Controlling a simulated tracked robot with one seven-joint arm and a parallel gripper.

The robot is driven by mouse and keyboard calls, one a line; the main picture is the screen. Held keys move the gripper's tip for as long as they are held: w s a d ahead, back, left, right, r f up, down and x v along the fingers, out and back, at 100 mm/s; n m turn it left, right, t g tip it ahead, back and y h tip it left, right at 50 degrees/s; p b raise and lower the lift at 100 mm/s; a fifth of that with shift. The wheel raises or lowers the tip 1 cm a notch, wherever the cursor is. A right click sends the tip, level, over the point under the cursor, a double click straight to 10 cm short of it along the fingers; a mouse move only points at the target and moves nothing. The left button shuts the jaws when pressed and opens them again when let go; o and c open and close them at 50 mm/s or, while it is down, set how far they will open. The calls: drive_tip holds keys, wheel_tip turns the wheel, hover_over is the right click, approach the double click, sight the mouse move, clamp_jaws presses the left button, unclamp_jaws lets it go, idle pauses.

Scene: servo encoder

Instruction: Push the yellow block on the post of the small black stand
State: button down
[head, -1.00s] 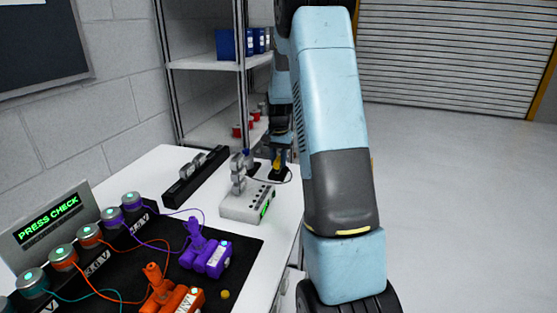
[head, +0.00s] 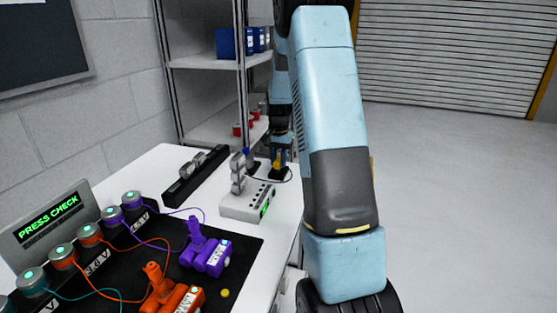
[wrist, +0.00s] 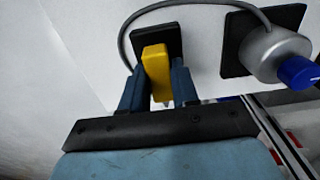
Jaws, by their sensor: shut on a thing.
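The yellow block (wrist: 157,72) is between the two fingers of my gripper (wrist: 159,88) in the wrist view, and the fingers are shut on it. Just beyond it is the small black stand (wrist: 172,36), a flat black base on the white table; its post is hidden behind the block. I cannot tell whether the block touches the post. In the head view the block (head: 279,159) shows small at the table's far right, with my gripper (head: 279,152) above it and the black stand (head: 280,175) below.
In the wrist view a grey cylinder with a blue cap (wrist: 275,55) stands on a black plate to the right, with a grey cable. In the head view a white box with a green display (head: 247,204) stands nearby. A shelf rack (head: 205,62) is behind.

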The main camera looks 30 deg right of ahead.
drive_tip(key=shift+f, duration=0.3)
drive_tip(key=c, duration=0.8)
unclamp_jaws()
wheel_tip(320, 180, up, 14)
drive_tip(key=shift+f, duration=0.15)
